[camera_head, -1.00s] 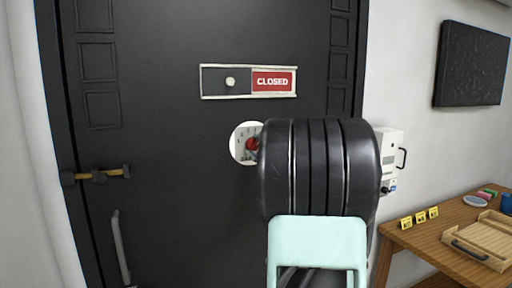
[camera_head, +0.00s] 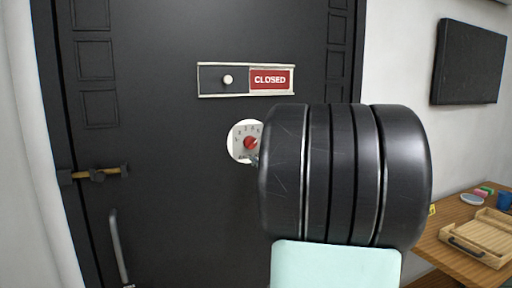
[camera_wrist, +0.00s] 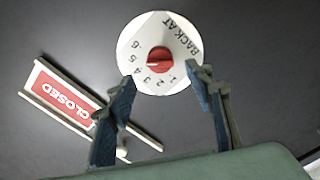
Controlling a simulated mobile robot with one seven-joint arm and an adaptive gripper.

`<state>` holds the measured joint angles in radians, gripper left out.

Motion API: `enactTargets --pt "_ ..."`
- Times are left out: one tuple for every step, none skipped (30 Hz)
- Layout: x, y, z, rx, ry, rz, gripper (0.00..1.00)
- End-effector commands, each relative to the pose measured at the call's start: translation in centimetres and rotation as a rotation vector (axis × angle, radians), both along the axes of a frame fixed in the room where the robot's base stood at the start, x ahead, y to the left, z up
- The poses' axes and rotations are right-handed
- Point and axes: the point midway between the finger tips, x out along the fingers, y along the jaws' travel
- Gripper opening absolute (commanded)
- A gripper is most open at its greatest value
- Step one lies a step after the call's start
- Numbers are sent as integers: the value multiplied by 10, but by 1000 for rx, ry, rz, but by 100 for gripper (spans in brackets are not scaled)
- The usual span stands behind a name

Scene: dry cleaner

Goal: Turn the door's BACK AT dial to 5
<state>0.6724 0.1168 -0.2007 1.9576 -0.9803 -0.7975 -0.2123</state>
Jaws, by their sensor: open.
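The BACK AT dial (camera_wrist: 180,27) is a white round plate with black numbers and a red knob (camera_wrist: 158,60) at its middle. In the head view the dial (camera_head: 238,153) is on the black door (camera_head: 185,180), below the sign; my arm hides its right part. My gripper (camera_wrist: 162,78) is open and empty. In the wrist view its two fingers reach up to the dial's lower edge, one on each side, with the knob beyond and between the tips. I cannot tell whether they touch the plate. Which number the knob points to is unclear.
A sliding CLOSED sign (camera_head: 272,80) is just above the dial; in the wrist view it (camera_wrist: 65,98) lies left of the fingers. A latch (camera_head: 97,174) and a handle (camera_head: 118,245) are at the door's left. A wooden table (camera_head: 430,240) with a tray stands at right.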

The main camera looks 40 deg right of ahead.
Motion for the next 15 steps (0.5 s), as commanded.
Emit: enactTargets --pt "-11 2 1 0 -2 -3 48" --pt "-17 3 1 0 -2 -3 48" --pt "-24 5 1 0 -1 -2 48" --pt "-28 7 1 0 -2 -1 48" --pt "-33 7 1 0 -1 -2 48" --pt "-38 8 1 -1 0 -3 48" --pt "-41 9 0 -1 0 -3 48" --pt "-44 10 0 0 0 -2 48" --pt "-47 11 0 -1 0 -1 48" --pt "-49 11 1 -1 -1 -1 48" --pt "-50 12 1 0 -1 0 48" --pt "-52 12 0 0 -1 0 48" --pt "-52 12 0 0 0 0 48" --pt "-53 12 0 1 0 0 48" --pt "-53 13 0 1 0 0 48"
